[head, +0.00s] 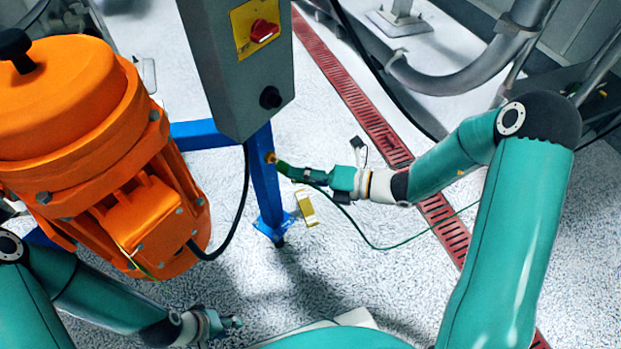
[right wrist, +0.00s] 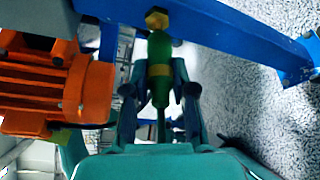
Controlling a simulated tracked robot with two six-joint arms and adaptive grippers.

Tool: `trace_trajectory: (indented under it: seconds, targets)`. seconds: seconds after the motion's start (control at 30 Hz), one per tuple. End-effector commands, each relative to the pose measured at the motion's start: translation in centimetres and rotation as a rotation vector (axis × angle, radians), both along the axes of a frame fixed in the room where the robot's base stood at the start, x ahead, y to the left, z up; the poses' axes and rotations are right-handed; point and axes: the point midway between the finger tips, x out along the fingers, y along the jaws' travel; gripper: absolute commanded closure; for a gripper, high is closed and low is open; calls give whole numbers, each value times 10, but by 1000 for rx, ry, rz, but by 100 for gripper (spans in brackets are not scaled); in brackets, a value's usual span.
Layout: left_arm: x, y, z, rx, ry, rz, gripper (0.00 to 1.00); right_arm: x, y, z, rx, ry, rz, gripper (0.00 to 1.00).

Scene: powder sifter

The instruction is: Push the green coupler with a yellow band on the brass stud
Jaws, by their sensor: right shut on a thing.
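The green coupler (right wrist: 160,95) with its yellow band (right wrist: 159,71) sits between the two fingers of my right gripper (right wrist: 158,92), which is shut on it. In the head view the coupler (head: 287,170) points left at the blue post, with my right gripper (head: 306,174) behind it. The brass stud (right wrist: 157,18) stands on the blue frame, in line with the coupler's front end. It also shows in the head view (head: 270,157). The coupler's end is at the stud; I cannot tell whether it is seated or only close. My left gripper (head: 226,324) is low and away from both.
The blue post (head: 264,190) carries a grey control box (head: 240,70) with a red switch. A large orange motor (head: 110,150) stands left. A thin green hose (head: 370,244) trails from the coupler. A yellow plate (head: 307,208) is beside the post. Floor right of it is open.

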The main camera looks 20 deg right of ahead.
Motion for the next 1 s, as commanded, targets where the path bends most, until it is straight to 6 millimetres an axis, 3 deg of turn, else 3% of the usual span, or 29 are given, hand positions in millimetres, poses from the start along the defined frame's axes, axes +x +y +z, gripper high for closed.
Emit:
trace_trajectory:
  seconds: [1.0]
  targets:
    - [0, 0, 14, 0, 0, 0, 60, 8, 1, 4, -1, -1, 0, 100]
